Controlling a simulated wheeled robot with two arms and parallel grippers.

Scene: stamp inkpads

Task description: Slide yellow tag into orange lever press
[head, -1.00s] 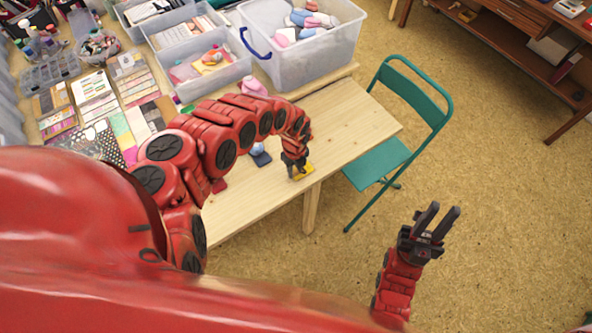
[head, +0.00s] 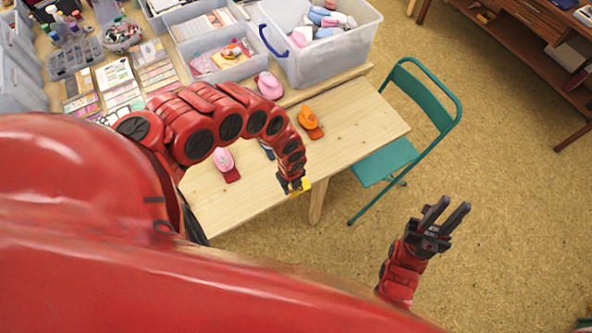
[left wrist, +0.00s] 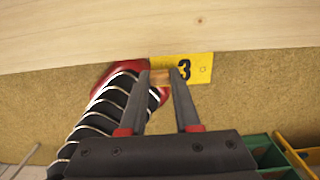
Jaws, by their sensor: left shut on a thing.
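The yellow tag (head: 305,187), marked with a black 3 in the left wrist view (left wrist: 198,69), is gripped at one end by my left gripper (head: 293,189). In the left wrist view the fingertips (left wrist: 159,76) close on it. The tag shows over the table's front edge, apart from the presses. The orange lever press (head: 308,117) stands on the table beyond my left gripper, with a reddish-brown piece (head: 316,133) at its front. My right gripper (head: 445,215) is open and empty over the floor, right of the table.
A pink press (head: 223,160) and another pink one (head: 269,85) stand on the wooden table (head: 357,120). A dark blue item is mostly hidden behind my left arm. Plastic bins (head: 325,58) fill the back. A green chair (head: 385,160) stands at the table's right.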

